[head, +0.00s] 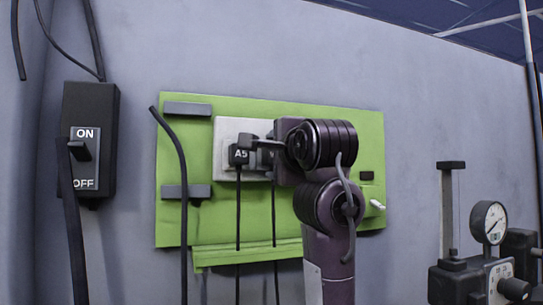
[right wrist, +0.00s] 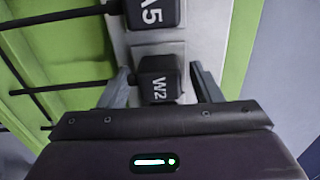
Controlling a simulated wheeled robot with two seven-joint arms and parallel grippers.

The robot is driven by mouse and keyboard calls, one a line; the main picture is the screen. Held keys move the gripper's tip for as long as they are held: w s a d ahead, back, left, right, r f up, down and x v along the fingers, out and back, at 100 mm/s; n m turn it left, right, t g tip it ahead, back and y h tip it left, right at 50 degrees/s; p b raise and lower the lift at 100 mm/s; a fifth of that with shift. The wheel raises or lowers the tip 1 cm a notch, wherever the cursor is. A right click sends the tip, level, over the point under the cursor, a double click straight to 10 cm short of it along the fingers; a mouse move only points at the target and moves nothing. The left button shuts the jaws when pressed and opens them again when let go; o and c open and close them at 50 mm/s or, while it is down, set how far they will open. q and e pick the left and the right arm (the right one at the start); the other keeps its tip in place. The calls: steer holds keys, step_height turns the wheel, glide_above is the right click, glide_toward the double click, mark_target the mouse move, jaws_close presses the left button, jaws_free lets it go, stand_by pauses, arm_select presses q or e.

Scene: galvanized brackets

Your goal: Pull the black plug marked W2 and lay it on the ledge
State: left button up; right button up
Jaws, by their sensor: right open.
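The black plug marked W2 (right wrist: 158,86) sits in the pale socket strip (right wrist: 190,50) in the right wrist view. My right gripper (right wrist: 161,78) is open, with one finger on each side of W2 and a gap showing on both sides. In the head view my right gripper (head: 262,143) is at the socket strip (head: 226,131) and mostly covers W2 (head: 269,158). A cord hangs down below W2. The green ledge (head: 235,256) runs along the bottom of the green panel, and its visible part is bare except for hanging cords. My left gripper is not seen.
A black plug marked A5 (head: 238,156) sits close beside W2, with its own hanging cord. A black ON/OFF switch box (head: 103,125) is on the wall at left. A pressure gauge (head: 494,222) stands at lower right. A loose dark cable (head: 183,200) crosses the panel's left side.

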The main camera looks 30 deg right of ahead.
steer(key=shift+c, duration=0.2)
jaws_close()
stand_by(0.4)
steer(key=shift+s, duration=0.15)
steer(key=shift+b+v, duration=0.85)
steer(key=shift+v, duration=2.05)
